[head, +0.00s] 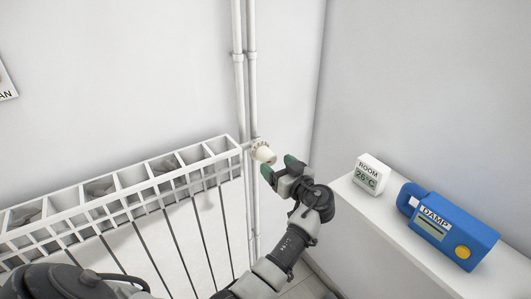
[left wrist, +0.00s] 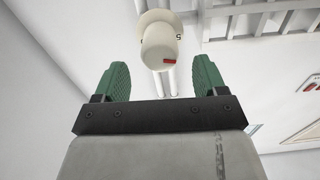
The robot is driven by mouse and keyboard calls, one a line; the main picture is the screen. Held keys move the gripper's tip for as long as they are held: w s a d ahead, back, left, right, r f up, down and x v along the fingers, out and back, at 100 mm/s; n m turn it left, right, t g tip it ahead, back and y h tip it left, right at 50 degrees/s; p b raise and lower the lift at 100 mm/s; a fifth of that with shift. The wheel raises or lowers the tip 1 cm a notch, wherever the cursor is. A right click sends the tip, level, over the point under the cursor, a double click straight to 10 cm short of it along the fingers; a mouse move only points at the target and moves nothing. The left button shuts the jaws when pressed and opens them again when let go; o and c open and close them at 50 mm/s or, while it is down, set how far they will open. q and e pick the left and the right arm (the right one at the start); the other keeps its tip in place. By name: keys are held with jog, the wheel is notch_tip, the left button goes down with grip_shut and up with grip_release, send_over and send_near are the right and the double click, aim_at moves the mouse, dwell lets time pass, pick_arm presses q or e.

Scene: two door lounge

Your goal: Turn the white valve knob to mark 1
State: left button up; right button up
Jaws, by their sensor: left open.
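The white valve knob (head: 264,153) sits at the right end of the radiator (head: 122,195), by the vertical pipes. In the left wrist view the knob (left wrist: 161,45) shows a red mark on its face and a digit that looks like 5 on its collar. My left gripper (head: 279,168) is open just in front of the knob, to its lower right in the head view. In the left wrist view its green fingers (left wrist: 161,82) stand apart below the knob, which is beyond the fingertips and roughly centred between them. I cannot see mark 1. My right gripper is not in view.
Two white pipes (head: 252,80) run up the wall beside the knob. A white ledge (head: 392,240) at right holds a room thermometer reading 26°C (head: 371,175) and a blue damp meter (head: 452,230). A partly cut-off sign (head: 5,85) is at far left.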

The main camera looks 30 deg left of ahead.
aim_at(265, 155)
pick_arm(q)
jog(key=p+x, duration=0.1)
jog(key=x, duration=0.5)
jog(key=shift+w+a, duration=0.1)
jog(key=shift+a, duration=0.1)
jog(key=shift+c, duration=0.2)
jog(key=c, duration=0.9)
